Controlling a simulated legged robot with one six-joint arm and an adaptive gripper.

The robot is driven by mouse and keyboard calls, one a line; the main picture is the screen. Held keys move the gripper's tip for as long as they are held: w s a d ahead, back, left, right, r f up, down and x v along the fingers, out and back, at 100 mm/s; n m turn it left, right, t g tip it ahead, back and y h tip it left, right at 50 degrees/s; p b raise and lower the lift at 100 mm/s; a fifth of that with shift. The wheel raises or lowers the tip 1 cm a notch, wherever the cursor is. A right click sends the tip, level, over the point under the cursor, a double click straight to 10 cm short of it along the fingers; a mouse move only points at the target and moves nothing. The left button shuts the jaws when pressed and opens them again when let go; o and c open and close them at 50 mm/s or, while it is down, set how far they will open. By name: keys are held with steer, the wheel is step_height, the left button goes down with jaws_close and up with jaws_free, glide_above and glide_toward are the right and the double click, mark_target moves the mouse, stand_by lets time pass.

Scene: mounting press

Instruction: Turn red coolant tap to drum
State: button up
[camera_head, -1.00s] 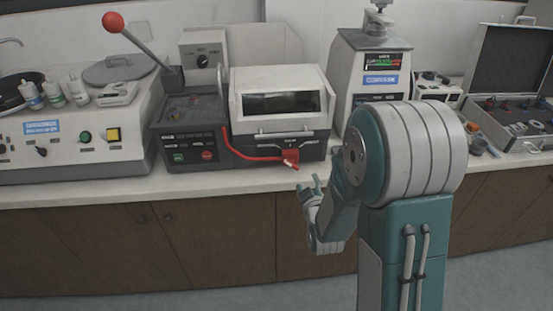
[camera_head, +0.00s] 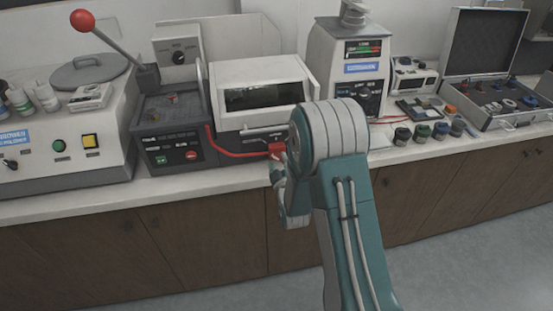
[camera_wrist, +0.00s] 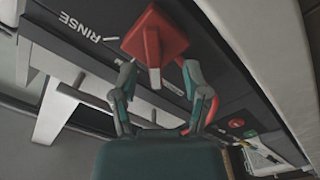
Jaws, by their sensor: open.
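The red coolant tap (camera_wrist: 152,42) sits on the front panel of the cutting machine (camera_head: 262,88), beside the printed word RINSE in the wrist view. In the head view the tap (camera_head: 276,147) shows as a small red patch, partly hidden by my arm. My gripper (camera_wrist: 156,76) is open in the wrist view. Its two fingers stand on either side of the tap's lower handle end, with gaps visible between them and the handle. I cannot tell whether either finger touches it. In the head view most of the gripper is hidden behind my arm.
A red hose (camera_head: 232,152) runs along the machine's front to the tap. A red-knobbed lever (camera_head: 82,20) rises at left. Several small jars (camera_head: 422,131) and an open case (camera_head: 492,116) stand on the bench to the right. The bench's front edge lies below the gripper.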

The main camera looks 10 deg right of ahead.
steer(key=shift+w+d, duration=0.1)
steer(key=shift+w, duration=0.65)
steer(key=shift+d, duration=0.25)
steer(key=shift+a, duration=0.1)
jaws_close()
steer(key=shift+m, duration=0.3)
steer(key=m, duration=0.3)
steer(key=shift+m, duration=2.5)
